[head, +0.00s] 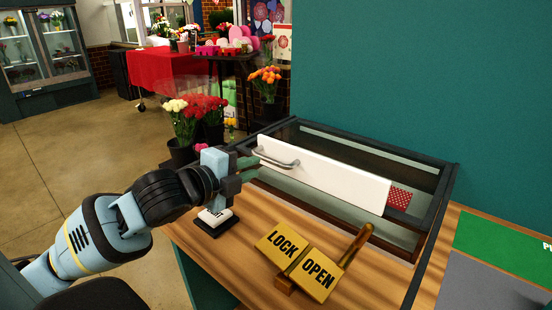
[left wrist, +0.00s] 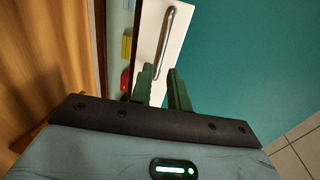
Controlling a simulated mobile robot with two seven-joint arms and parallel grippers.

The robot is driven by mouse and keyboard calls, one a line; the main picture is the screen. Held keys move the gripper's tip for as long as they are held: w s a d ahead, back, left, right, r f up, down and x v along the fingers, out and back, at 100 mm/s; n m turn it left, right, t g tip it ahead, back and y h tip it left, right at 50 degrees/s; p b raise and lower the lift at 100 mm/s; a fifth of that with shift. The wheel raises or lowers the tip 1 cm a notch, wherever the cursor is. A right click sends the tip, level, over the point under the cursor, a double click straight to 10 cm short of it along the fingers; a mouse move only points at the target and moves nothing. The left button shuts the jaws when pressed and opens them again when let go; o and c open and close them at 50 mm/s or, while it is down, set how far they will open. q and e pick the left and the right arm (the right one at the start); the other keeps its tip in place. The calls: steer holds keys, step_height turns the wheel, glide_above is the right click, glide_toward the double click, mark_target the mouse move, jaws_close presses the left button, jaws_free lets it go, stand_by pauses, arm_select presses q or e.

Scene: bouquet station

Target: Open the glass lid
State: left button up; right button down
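The glass lid (head: 330,143) has a black frame and sits over a case let into the wooden counter. A white panel (head: 340,180) runs across it and carries a grey metal bar handle (head: 278,155). The handle also shows in the left wrist view (left wrist: 166,42), ahead of the fingertips. My left gripper (head: 252,168) is at the lid's left end, close to the handle. Its two green fingers are apart with nothing between them, as the left wrist view (left wrist: 164,84) also shows. A yellow LOCK/OPEN plate (head: 284,246) with a brass lever (head: 357,245) is in front. My right gripper is out of view.
A small black-and-white block (head: 214,222) stands on the counter beneath my left gripper. Green and grey mats (head: 490,238) lie at the right. A teal wall (head: 420,80) rises behind the case. Flower buckets (head: 182,150) stand on the floor beyond the counter.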

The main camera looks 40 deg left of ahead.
mark_target(270, 162)
arm_select(q)
steer(key=x, duration=0.6)
steer(key=shift+w, duration=0.25)
steer(key=shift+w+d+f, duration=0.1)
steer(key=shift+w+f, duration=0.1)
steer(key=shift+w, duration=0.4)
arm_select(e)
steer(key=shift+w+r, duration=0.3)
arm_select(q)
steer(key=shift+c, duration=0.4)
jaws_close()
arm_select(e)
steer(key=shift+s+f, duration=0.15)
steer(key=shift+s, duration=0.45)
